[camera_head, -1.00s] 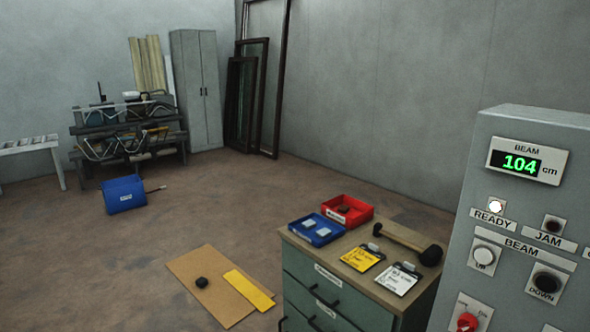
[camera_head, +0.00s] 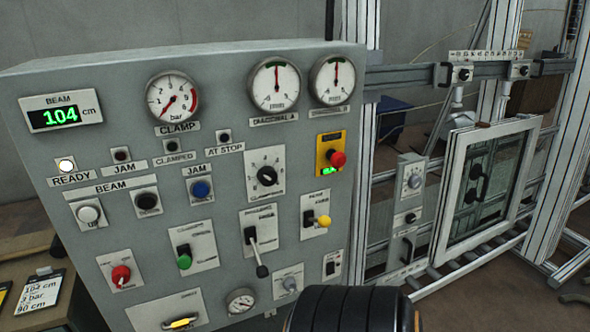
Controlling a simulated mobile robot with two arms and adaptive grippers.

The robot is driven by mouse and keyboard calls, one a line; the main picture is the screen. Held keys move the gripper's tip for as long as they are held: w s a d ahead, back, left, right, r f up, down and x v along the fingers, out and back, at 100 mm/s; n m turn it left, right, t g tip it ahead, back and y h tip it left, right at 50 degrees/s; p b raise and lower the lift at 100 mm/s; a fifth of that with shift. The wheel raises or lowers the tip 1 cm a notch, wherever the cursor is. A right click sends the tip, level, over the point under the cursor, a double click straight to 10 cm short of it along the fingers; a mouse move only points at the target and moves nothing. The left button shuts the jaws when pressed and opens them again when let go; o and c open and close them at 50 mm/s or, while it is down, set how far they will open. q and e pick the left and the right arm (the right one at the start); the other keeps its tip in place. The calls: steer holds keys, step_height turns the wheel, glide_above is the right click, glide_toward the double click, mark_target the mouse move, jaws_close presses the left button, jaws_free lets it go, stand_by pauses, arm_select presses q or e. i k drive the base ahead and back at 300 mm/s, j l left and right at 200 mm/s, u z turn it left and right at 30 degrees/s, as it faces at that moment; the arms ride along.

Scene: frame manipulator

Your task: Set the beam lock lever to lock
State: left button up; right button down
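The grey control panel (camera_head: 40,165) fills the left and middle of the view. Several levers sit on its lower half: one with a red knob (camera_head: 121,273), one with a green knob (camera_head: 185,262), a long one with a black grip (camera_head: 258,255) pointing down, and one with a yellow knob (camera_head: 323,220) pointing right. Their small labels are too blurred to read, so I cannot tell which is the beam lock lever. The beam display (camera_head: 62,113) reads 104 cm and the READY lamp (camera_head: 66,165) is lit white. Neither gripper shows.
A black ribbed rounded part (camera_head: 345,310), probably of my arm, stands before the panel's lower edge. Right of the panel, a window frame (camera_head: 450,195) stands upright in a metal press with rollers. A cabinet top with cards (camera_head: 42,300) is at the lower left.

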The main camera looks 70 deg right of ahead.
mark_target(323, 221)
steer(key=z, duration=2.5)
